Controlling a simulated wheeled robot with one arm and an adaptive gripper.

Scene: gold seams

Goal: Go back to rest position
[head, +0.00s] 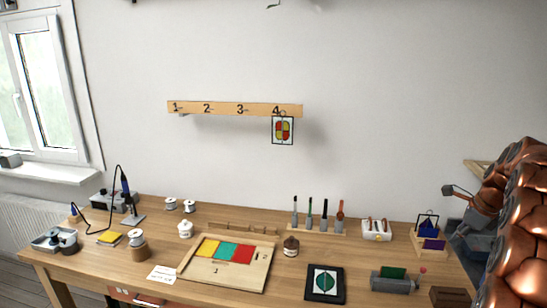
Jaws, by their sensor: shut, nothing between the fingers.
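My copper-coloured arm fills the right edge of the head view. My gripper (449,190) shows small and dark at the arm's left side, above the right end of the bench. It is partly hidden by the arm; it is shut and holds nothing. A small framed stained-glass panel (283,130) hangs under the number 4 on the wooden wall rail (225,109). My gripper is well to the right of the panel and apart from it.
The wooden workbench (150,240) holds a tray with yellow, green and red panes (222,248), a dark-framed green piece (325,283), a tool rack (316,231), a white holder (376,231) and a soldering iron (125,186). The wall above the bench is mostly clear.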

